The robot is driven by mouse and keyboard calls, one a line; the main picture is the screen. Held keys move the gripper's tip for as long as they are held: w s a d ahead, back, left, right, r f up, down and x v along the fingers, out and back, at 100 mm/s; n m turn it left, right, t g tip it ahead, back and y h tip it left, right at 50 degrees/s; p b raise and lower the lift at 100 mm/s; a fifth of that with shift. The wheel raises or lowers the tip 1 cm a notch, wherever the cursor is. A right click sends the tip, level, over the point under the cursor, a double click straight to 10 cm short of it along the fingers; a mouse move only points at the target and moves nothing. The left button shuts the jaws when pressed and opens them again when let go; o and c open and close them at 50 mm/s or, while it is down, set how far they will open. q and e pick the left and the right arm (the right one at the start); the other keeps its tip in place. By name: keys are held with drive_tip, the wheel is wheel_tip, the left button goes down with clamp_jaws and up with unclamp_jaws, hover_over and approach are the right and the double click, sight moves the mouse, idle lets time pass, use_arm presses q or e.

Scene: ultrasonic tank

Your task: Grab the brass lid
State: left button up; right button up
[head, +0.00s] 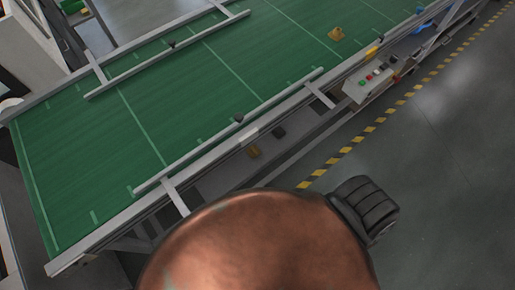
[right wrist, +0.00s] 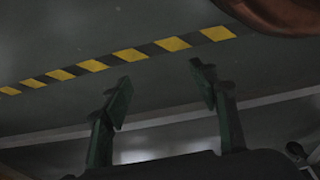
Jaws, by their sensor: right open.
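A large, smooth, rounded copper or brass-coloured thing (head: 255,245) fills the bottom middle of the head view, very close to the camera. I cannot tell whether it is the brass lid. A similar copper-coloured curved surface (right wrist: 280,12) shows at the top right of the right wrist view. My right gripper (right wrist: 162,82) is open and empty in that view, its two dark green fingers spread apart. The copper surface is above and to the right of the fingers, not between them. My left gripper is not in view.
A green conveyor belt (head: 165,95) with metal side rails crosses the head view. Yellow-black floor tape (head: 345,150) runs beside open grey floor (head: 450,150).

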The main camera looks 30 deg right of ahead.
sight(253, 150)
drive_tip(key=shift+o, duration=1.1)
drive_tip(key=w+r+t+p, duration=0.1)
drive_tip(key=w+r+p, duration=0.1)
drive_tip(key=w+r, duration=1)
drive_tip(key=shift+w+a+r+m+t, duration=0.25)
drive_tip(key=shift+a+m+t, duration=0.05)
drive_tip(key=shift+t, duration=0.5)
drive_tip(key=w+r, duration=0.3)
drive_tip(key=r, duration=0.1)
drive_tip(key=w+a+r+p, duration=0.1)
drive_tip(key=w+r, duration=0.2)
drive_tip(key=w+r+p, duration=0.1)
drive_tip(key=w+r, duration=0.2)
drive_tip(key=r, duration=0.1)
drive_tip(key=shift+w+a+r, duration=0.2)
drive_tip(key=shift+w+r, duration=0.1)
drive_tip(key=shift+r, duration=0.05)
drive_tip(key=w, duration=0.5)
drive_tip(key=shift+w+f, duration=0.1)
drive_tip(key=shift+f, duration=0.05)
drive_tip(key=shift+w, duration=0.45)
drive_tip(key=w, duration=0.2)
drive_tip(key=w+f+b, duration=0.1)
drive_tip(key=w, duration=0.1)
drive_tip(key=shift+w, duration=0.4)
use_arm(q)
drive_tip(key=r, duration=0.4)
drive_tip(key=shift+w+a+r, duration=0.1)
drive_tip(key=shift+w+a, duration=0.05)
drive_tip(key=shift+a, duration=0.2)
